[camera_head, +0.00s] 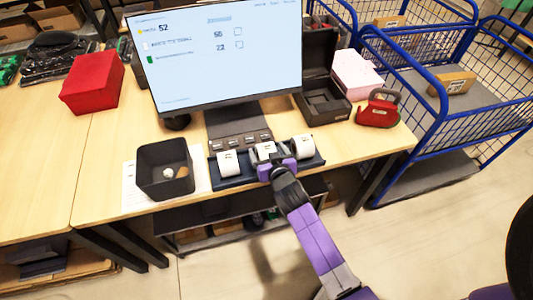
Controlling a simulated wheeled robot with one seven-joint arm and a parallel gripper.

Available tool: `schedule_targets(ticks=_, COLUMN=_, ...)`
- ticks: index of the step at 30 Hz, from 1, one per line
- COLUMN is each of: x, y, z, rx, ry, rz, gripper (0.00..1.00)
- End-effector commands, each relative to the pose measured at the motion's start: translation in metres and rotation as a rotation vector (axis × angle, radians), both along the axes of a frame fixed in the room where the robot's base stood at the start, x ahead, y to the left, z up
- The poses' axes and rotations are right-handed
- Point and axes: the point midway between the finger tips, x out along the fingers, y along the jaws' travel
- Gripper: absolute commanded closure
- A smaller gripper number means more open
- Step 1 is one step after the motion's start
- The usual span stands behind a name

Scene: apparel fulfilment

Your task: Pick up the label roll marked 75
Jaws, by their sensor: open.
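Three white label rolls sit in a row on a dark tray (239,183) at the table's front edge. One is the left roll (228,163), one the middle roll (265,149), one the right roll (303,147). Their printed marks are too small to read, so I cannot tell which is marked 75. My gripper (272,160) is open at the middle roll, with its purple and grey parts covering that roll's lower part. I cannot tell whether it touches the roll or whether the roll lies between the fingers.
A monitor (220,55) stands behind the tray. A dark bin (165,180) with small items is left of it. A red box (92,82), an open dark box (325,100), a pink-white box (357,73) and a red tape dispenser (378,108) share the table. A blue cart (412,125) stands right.

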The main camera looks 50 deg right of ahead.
Motion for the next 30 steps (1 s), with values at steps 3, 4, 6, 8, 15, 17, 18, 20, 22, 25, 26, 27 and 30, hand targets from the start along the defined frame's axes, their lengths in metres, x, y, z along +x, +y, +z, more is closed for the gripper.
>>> schedule_targets(ticks=3, x=0.0093, y=-0.0070, z=-0.0041, rx=-0.002, ry=0.000, rz=0.000, gripper=0.18)
schedule_targets(ticks=4, x=0.0104, y=-0.0073, z=-0.0051, rx=-0.001, ry=0.000, rz=0.000, gripper=0.18)
schedule_targets(ticks=6, x=0.0117, y=-0.0078, z=-0.0065, rx=0.000, ry=0.000, rz=0.001, gripper=0.18)
schedule_targets(ticks=8, x=0.0118, y=-0.0077, z=-0.0066, rx=0.000, ry=0.000, rz=0.001, gripper=0.18)
schedule_targets(ticks=15, x=0.0116, y=-0.0077, z=-0.0064, rx=0.000, ry=0.000, rz=0.001, gripper=0.40)
schedule_targets(ticks=17, x=0.0114, y=-0.0077, z=-0.0064, rx=0.000, ry=0.000, rz=0.001, gripper=0.52)
schedule_targets(ticks=18, x=0.0115, y=-0.0076, z=-0.0064, rx=0.000, ry=0.000, rz=0.001, gripper=0.59)
schedule_targets(ticks=20, x=0.0115, y=-0.0077, z=-0.0063, rx=0.000, ry=0.000, rz=0.001, gripper=0.71)
schedule_targets(ticks=22, x=0.0115, y=-0.0077, z=-0.0063, rx=0.000, ry=0.000, rz=0.001, gripper=0.85)
schedule_targets(ticks=25, x=0.0117, y=-0.0078, z=-0.0055, rx=-0.001, ry=-0.002, rz=0.001, gripper=0.93)
schedule_targets(ticks=26, x=0.0117, y=-0.0078, z=-0.0055, rx=-0.001, ry=-0.002, rz=0.001, gripper=0.93)
schedule_targets(ticks=27, x=0.0117, y=-0.0078, z=-0.0055, rx=-0.001, ry=-0.002, rz=0.001, gripper=0.93)
schedule_targets(ticks=30, x=0.0118, y=-0.0078, z=-0.0051, rx=-0.001, ry=-0.002, rz=0.001, gripper=0.93)
